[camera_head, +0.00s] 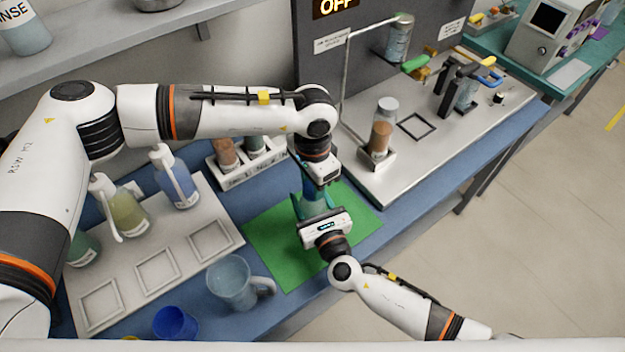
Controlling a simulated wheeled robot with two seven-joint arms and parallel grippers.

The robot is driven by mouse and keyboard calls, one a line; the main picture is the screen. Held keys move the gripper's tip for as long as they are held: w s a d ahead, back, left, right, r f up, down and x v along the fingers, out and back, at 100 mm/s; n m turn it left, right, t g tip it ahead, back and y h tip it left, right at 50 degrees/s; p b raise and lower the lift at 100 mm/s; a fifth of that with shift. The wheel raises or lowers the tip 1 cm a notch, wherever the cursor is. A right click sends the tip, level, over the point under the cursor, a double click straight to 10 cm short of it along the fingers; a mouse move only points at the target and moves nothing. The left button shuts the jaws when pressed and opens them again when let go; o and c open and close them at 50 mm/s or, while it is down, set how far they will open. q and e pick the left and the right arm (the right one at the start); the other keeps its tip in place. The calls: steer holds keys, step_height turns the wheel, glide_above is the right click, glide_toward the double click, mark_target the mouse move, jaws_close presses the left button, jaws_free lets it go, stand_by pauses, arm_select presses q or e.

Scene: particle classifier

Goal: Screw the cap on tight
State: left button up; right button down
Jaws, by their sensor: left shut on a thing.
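A clear bottle (313,206) with teal contents stands over the green mat (272,238), mostly hidden between my two grippers. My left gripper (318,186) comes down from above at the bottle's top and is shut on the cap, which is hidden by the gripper. My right gripper (312,208) reaches in from the lower right, low at the bottle's side. Its fingers are mostly hidden, so I cannot tell whether they touch the bottle. I cannot see how the cap sits on the bottle.
A clear pitcher (232,282) and a blue cup (175,323) stand at the front. Pump bottles stand on a grey tray (188,262) at left. A rack (240,172) of jars is behind. A capped jar (382,128) stands on the metal platform (440,135) at right.

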arm_select(q)
steer(key=shift+m, duration=0.3)
steer(key=o, duration=1)
steer(key=shift+c, duration=0.2)
steer(key=shift+r, duration=2.3)
steer(key=shift+c, duration=0.4)
